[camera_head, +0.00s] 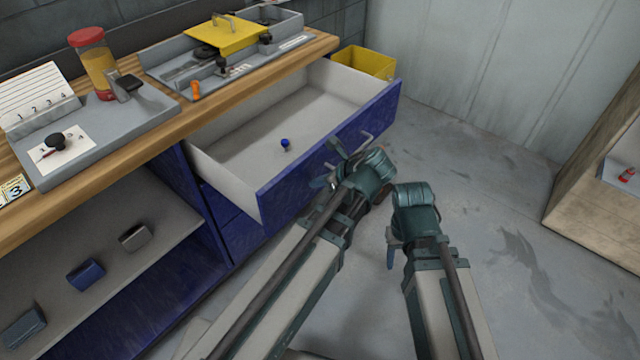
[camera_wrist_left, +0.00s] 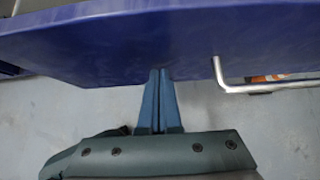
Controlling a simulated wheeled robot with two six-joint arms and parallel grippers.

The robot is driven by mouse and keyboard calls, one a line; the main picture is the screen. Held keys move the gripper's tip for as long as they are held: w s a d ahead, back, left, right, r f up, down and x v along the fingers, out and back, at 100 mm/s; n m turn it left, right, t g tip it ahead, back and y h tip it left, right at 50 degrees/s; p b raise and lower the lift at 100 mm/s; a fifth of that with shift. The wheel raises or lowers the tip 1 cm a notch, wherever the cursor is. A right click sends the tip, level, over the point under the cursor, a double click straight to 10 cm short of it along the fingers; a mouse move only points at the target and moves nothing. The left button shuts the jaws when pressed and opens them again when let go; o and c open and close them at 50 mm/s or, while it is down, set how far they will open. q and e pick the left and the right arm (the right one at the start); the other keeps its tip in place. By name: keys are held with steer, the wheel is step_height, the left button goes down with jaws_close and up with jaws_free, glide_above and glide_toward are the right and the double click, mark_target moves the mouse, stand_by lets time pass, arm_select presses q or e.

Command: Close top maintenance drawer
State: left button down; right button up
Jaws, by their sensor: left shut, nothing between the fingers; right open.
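The top drawer is pulled out of the blue cabinet under the wooden bench. Its blue front (camera_head: 290,183) faces my arms, and its grey interior (camera_head: 270,125) holds a small blue round object (camera_head: 285,143). The drawer has a metal bar handle (camera_head: 366,136), which also shows in the left wrist view (camera_wrist_left: 240,88). My left gripper (camera_head: 333,165) is shut and empty at the drawer front, left of the handle. In the left wrist view its fingertips (camera_wrist_left: 159,72) meet the lower edge of the blue front; I cannot tell whether they touch. My right gripper (camera_head: 392,250) is lower right, away from the drawer, its fingers mostly hidden.
The wooden benchtop (camera_head: 215,107) carries grey trays, a red-lidded jar (camera_head: 95,62) and a yellow lid (camera_head: 228,36). A yellow bin (camera_head: 362,61) stands behind the drawer. Open shelving (camera_head: 150,265) is at left, a wooden shelf unit (camera_head: 590,215) at right. The floor between is clear.

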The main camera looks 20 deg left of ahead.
arm_select(q)
steer(key=shift+a, duration=0.15)
steer(key=w+a, duration=0.4)
steer(key=a, duration=0.5)
steer(key=w+a, duration=0.4)
steer(key=a, duration=0.5)
steer(key=w+a, duration=0.3)
steer(key=a, duration=0.7)
steer(key=shift+w, duration=0.4)
steer(key=shift+w+a+r, duration=0.1)
steer(key=shift+a, duration=0.15)
steer(key=shift+s+d, duration=0.2)
steer(key=shift+d, duration=0.2)
steer(key=d, duration=0.1)
steer(key=s+d, duration=0.1)
steer(key=d, duration=0.1)
steer(key=shift+s, duration=0.25)
steer(key=p+v, duration=0.7)
steer(key=v, duration=0.3)
steer(key=shift+d, duration=0.15)
